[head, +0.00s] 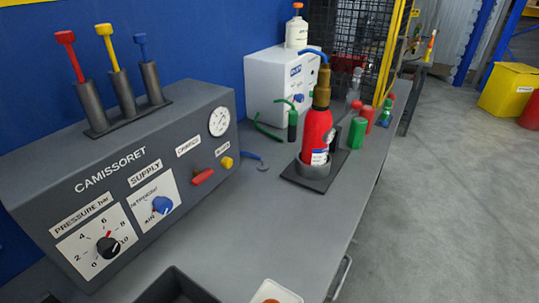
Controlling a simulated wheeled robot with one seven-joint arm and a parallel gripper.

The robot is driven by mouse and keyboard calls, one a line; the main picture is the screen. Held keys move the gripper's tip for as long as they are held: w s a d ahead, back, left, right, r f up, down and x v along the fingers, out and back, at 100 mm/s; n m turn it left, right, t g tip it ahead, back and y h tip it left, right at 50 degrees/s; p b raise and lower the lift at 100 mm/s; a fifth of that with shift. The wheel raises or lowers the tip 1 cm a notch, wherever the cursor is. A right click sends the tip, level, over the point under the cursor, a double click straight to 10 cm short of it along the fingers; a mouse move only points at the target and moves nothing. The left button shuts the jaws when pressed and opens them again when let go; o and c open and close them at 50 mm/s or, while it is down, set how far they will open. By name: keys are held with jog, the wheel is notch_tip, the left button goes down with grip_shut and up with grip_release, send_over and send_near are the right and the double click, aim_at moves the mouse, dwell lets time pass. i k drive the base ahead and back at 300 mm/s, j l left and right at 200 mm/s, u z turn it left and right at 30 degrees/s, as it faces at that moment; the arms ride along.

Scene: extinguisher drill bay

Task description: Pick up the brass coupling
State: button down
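A brass-coloured fitting (322,92) sits on top of an upright red extinguisher (317,130), which stands in a grey ring holder on a dark square base (315,183). I cannot tell whether this fitting is the brass coupling. An orange-brown round thing (270,300) shows in a white dish (281,290), cut off by the bottom edge, so I cannot tell what it is. No separate coupling is clearly seen. My gripper is not in view.
A grey control panel (120,175) with knobs and levers fills the left of the grey bench (262,225). A dark tray (176,283) is cut off at the bottom. A white box (277,85) and green and red cylinders (357,132) stand farther back.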

aim_at(323, 75)
jog(key=i+l+u, duration=0.1)
jog(key=u, duration=0.75)
jog(key=i+l+u, duration=0.25)
jog(key=l, duration=0.25)
jog(key=l+u, duration=0.3)
jog(key=l, duration=0.2)
jog(key=l+u, duration=0.25)
jog(key=l, duration=0.3)
